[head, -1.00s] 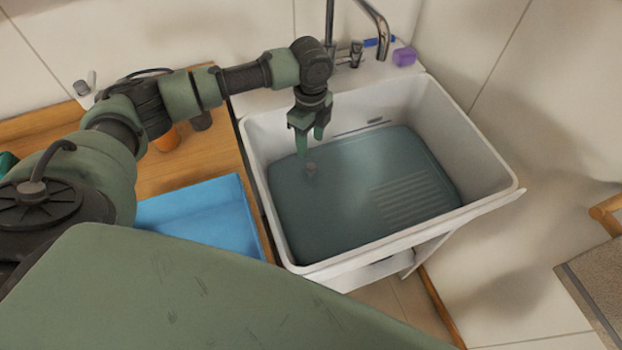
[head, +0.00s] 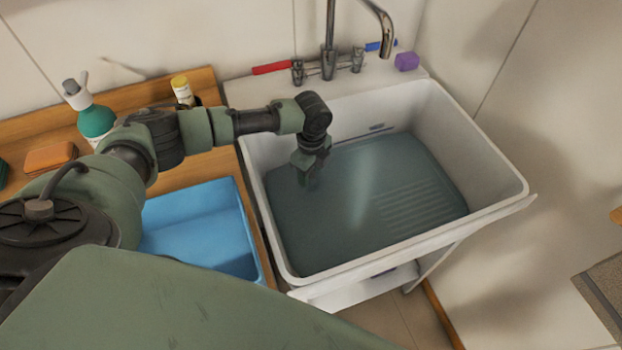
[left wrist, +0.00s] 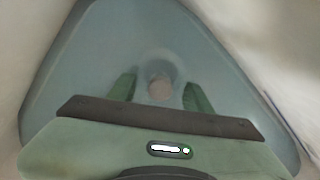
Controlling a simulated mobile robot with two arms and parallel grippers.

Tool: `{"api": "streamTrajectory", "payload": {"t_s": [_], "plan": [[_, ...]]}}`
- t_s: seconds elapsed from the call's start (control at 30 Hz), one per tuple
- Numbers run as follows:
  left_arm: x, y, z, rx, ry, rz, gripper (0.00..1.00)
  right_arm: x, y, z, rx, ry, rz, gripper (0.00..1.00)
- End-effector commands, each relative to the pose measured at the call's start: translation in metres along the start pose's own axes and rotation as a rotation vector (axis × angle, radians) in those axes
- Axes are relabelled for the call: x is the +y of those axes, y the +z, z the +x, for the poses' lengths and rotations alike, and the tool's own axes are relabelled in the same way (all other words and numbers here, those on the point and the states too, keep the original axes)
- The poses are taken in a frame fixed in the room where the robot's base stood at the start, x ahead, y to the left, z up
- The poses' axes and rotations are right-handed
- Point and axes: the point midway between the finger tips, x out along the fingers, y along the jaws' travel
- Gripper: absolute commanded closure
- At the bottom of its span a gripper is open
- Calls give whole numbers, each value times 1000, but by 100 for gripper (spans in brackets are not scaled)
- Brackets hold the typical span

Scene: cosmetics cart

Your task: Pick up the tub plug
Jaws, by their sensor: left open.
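The tub plug shows in the left wrist view as a small round pinkish-grey knob (left wrist: 160,88) with a pale ring around it, in the grey-blue floor of the sink (head: 512,192). Cloudy water seems to cover the floor. My left gripper (head: 306,180) points down into the sink near its left side. In the left wrist view its two green fingers are apart, one on each side of the knob, with nothing between them that I can tell is touched. In the head view the gripper hides the plug. My right gripper is not in view.
The white sink walls rise around the gripper. A faucet (head: 329,60) stands at the back, with a purple block (head: 407,61) and a red bar (head: 272,68) on the rim. A blue bin (head: 200,225), a teal bottle (head: 95,120) and an orange block (head: 50,157) are at left.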

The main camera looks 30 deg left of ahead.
Motion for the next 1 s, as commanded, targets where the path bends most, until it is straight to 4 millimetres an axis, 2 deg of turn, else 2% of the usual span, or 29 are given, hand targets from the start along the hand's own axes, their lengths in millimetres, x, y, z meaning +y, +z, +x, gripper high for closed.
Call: {"api": "streamTrajectory", "payload": {"t_s": [0.17, 0.33, 0.37, 0.77, 0.87, 1.0], "plan": [[0, 0, 0, 0, 0, 0, 51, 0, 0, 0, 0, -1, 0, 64], [0, 0, 0, 0, 0, 0, 95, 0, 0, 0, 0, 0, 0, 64], [0, 0, 0, 0, 0, 0, 100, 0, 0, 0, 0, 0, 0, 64], [-1, 0, -5, 0, -2, 0, 100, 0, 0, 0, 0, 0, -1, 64], [-1, 0, -13, 1, -3, -1, 100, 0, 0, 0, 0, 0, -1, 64], [-1, 0, -36, 0, -5, 1, 100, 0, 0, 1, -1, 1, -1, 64]]}}
